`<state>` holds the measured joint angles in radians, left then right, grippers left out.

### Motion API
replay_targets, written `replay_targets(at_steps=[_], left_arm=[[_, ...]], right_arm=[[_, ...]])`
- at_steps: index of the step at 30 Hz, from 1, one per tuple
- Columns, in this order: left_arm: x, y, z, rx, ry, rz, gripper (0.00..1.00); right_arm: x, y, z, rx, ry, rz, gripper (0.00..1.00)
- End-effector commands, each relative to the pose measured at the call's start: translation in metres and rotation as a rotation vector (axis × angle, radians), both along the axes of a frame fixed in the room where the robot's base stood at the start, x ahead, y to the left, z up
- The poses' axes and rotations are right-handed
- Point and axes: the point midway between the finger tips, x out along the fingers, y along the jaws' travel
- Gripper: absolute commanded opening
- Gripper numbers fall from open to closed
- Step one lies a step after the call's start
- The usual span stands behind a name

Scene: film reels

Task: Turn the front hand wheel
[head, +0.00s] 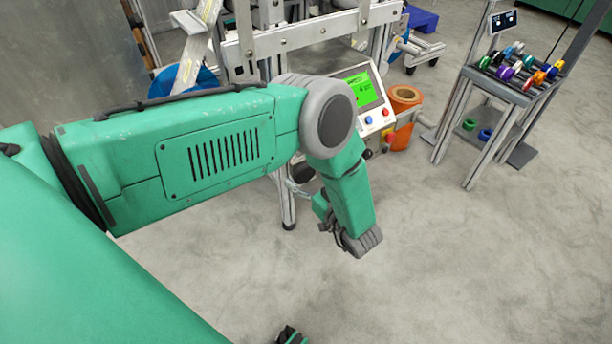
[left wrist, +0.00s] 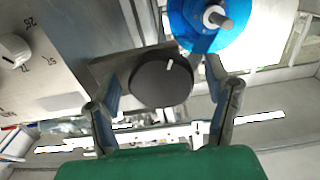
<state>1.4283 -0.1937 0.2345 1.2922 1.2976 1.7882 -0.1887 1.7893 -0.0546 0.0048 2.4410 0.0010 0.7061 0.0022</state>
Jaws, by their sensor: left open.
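In the left wrist view a round black hand wheel (left wrist: 161,80) with a white mark on its rim sits on a grey metal plate. My left gripper (left wrist: 164,76) is open, with one finger on each side of the wheel. I cannot tell whether the fingers touch it. In the head view my left gripper (head: 297,187) is small and partly hidden behind my own forearm, by the machine's front. A dark round part close to it may be the same wheel. My right gripper is not recognisable in either view.
A control box (head: 362,93) with a green screen and buttons is just right of my left elbow. An orange bin (head: 403,118) stands behind it. A cart (head: 500,88) of coloured reels is at the right. A blue disc (left wrist: 205,26) is near the wheel. The floor in front is clear.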

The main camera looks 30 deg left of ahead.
Motion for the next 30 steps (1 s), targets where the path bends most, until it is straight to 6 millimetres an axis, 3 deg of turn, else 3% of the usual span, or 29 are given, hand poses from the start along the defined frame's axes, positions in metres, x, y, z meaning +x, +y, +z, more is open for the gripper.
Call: replay_targets(at_steps=[5, 18, 24, 30], left_arm=[[-0.005, -0.014, 0.000, -0.001, 0.000, -0.001, 0.71], [-0.038, -0.094, -0.002, -0.001, 0.002, -0.002, 0.71], [-0.044, -0.109, -0.002, -0.002, 0.002, -0.001, 0.71], [-0.045, -0.110, -0.002, -0.001, 0.002, 0.000, 0.71]], right_arm=[[-0.002, 0.000, 0.001, 0.000, -0.002, 0.000, 0.71], [-0.001, 0.000, 0.001, 0.000, -0.002, 0.000, 0.71], [-0.001, 0.000, 0.001, -0.001, -0.002, 0.000, 0.71], [-0.001, 0.000, 0.001, -0.001, -0.002, 0.000, 0.71]])
